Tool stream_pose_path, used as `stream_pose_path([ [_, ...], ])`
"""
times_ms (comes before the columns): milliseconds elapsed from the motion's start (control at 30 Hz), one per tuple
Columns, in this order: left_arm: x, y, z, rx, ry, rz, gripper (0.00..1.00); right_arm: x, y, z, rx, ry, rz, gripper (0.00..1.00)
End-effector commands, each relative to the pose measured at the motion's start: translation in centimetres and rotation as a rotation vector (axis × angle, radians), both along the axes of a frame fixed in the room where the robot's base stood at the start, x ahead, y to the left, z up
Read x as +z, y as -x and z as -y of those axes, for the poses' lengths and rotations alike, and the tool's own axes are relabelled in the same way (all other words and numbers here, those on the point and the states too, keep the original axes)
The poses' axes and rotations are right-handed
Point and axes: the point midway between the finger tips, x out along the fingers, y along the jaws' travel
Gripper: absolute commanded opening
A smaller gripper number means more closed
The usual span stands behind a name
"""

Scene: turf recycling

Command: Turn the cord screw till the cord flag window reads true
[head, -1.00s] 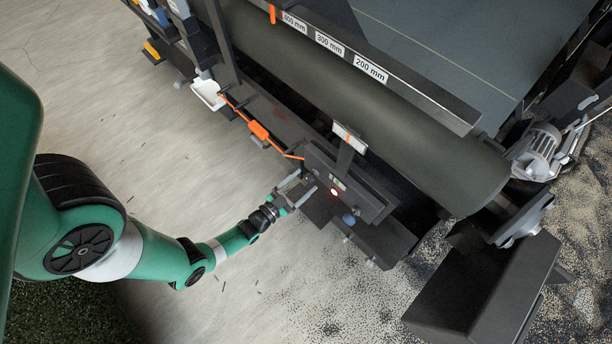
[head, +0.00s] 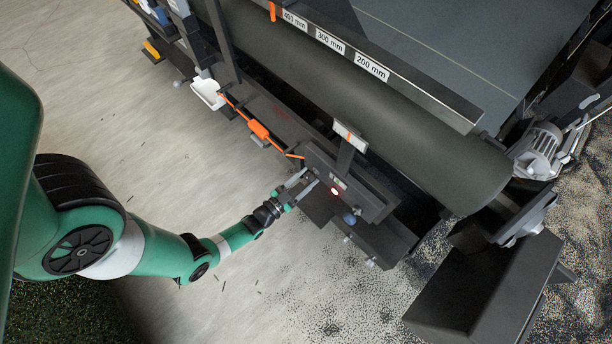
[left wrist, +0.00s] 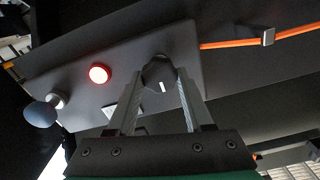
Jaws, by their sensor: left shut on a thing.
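The cord screw (left wrist: 159,72) is a dark round knob with a white mark, on a dark panel (left wrist: 190,45) of the machine. My left gripper (left wrist: 160,92) is shut on the screw, one finger on each side. The head view shows the same gripper (head: 306,181) at the panel's left edge; the screw is not clear there. A small pale window (head: 340,183), probably the flag window, is on the panel; I cannot read it. In the left wrist view a pale plate (left wrist: 110,110) is partly hidden behind a finger. My right gripper is not in view.
A lit red lamp (left wrist: 99,73) and a blue-grey ball knob (left wrist: 40,113) are beside the screw. An orange cord (left wrist: 255,40) runs from the panel, with an orange piece (head: 258,130) along it. A large roller (head: 400,130) lies behind. The floor in front is open.

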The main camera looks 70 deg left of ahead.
Motion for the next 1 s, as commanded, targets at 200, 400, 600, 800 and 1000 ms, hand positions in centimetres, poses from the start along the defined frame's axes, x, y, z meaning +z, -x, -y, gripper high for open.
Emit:
stream_pose_path([
  [200, -0.01, 0.0, 0.02, 0.0, -0.029, -0.014, 0.0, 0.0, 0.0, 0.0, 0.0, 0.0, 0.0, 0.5],
  [400, -0.03, -0.02, 0.06, 0.0, -0.114, -0.055, 0.0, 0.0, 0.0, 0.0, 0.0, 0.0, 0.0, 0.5],
  [600, -0.05, -0.05, 0.11, 0.0, -0.251, -0.12, 0.0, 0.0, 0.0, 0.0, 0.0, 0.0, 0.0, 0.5],
  [800, -0.08, -0.08, 0.17, 0.0, -0.4, -0.192, 0.0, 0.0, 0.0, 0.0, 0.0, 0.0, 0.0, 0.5],
  [1000, -0.13, -0.11, 0.21, 0.0, -0.527, -0.253, 0.0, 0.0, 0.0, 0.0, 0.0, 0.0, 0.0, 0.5],
])
